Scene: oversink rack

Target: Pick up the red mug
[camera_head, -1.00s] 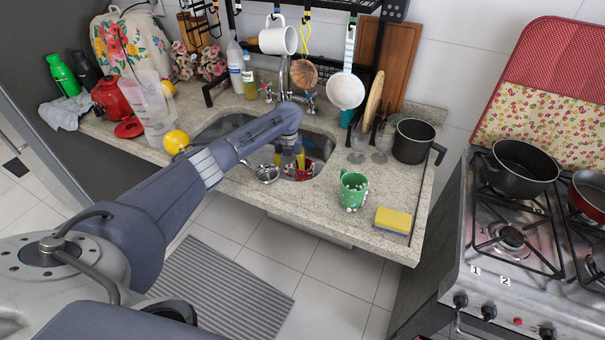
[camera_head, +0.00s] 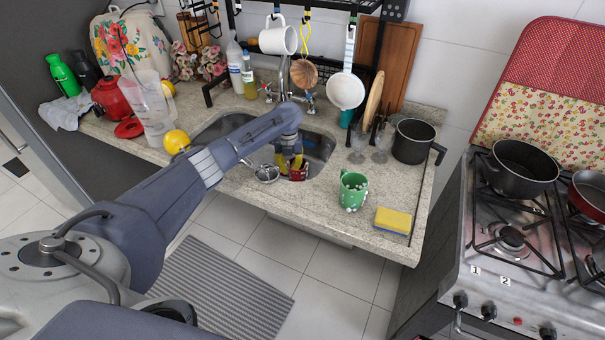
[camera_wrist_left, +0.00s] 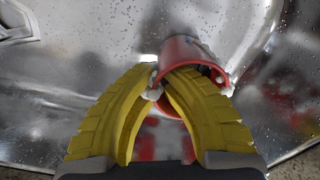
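The red mug (camera_head: 299,174) is in the sink area in the head view, partly hidden by my left gripper (camera_head: 291,165). In the left wrist view the red mug (camera_wrist_left: 186,54) lies tilted, its open rim toward me. The yellow fingers of my left gripper (camera_wrist_left: 165,76) converge at the mug's rim and look shut on its wall, with one finger reaching into the opening. Small whitish bits show by the fingertips. Red reflections show on the shiny sink behind. My right gripper is not in view.
The metal sink (camera_head: 318,149) surrounds the mug closely. A green cup (camera_head: 353,190) and a yellow sponge (camera_head: 393,220) stand on the counter to the right. A strainer (camera_head: 266,173) lies at the sink's front-left edge. Glasses and a black pot (camera_head: 413,143) stand behind.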

